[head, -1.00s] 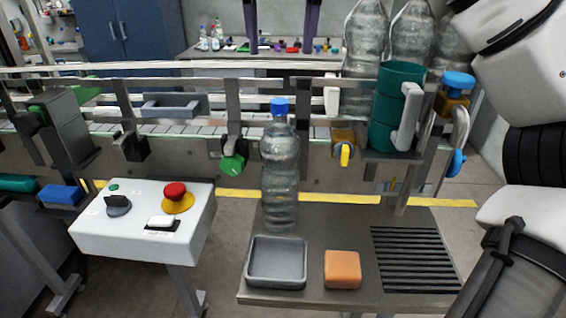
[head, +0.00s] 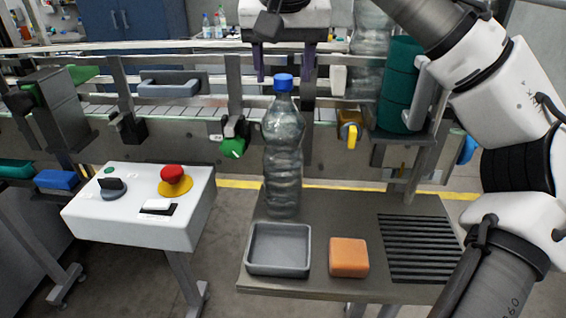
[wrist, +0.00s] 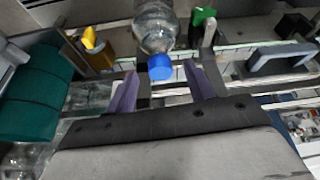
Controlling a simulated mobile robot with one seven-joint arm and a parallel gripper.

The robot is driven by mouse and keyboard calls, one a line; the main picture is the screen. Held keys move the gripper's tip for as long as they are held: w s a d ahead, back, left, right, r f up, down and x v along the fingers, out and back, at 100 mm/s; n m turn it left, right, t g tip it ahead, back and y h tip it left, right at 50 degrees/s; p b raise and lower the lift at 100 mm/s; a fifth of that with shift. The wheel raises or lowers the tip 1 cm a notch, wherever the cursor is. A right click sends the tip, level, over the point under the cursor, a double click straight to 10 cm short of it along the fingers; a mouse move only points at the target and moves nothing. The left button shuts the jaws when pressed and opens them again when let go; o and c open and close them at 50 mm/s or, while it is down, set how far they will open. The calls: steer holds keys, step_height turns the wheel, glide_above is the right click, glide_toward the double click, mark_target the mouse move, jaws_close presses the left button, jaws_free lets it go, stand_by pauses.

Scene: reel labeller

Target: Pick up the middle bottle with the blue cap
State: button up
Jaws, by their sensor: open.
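A clear plastic bottle (head: 283,150) with a blue cap (head: 283,82) stands upright on a grey metal shelf (head: 340,208), behind a small grey tray. My gripper (head: 285,72) is at the top centre of the head view, its purple fingers pointing down near the height of the cap. In the wrist view, the blue cap (wrist: 160,67) and the bottle's upper body (wrist: 156,25) show ahead, between and beyond the open purple fingers (wrist: 163,85). The fingers do not appear to touch the bottle.
The grey tray (head: 278,270) and an orange block (head: 348,257) lie on the shelf. A control box with a red button (head: 173,180) stands left. The conveyor (head: 185,115) runs behind the bottle. A green cylinder (head: 400,85) stands right of it.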

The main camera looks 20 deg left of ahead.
mark_target(283, 77)
steer(key=shift+x, duration=1.6)
steer(key=shift+c, duration=0.4)
jaws_close()
steer(key=shift+r, duration=0.15)
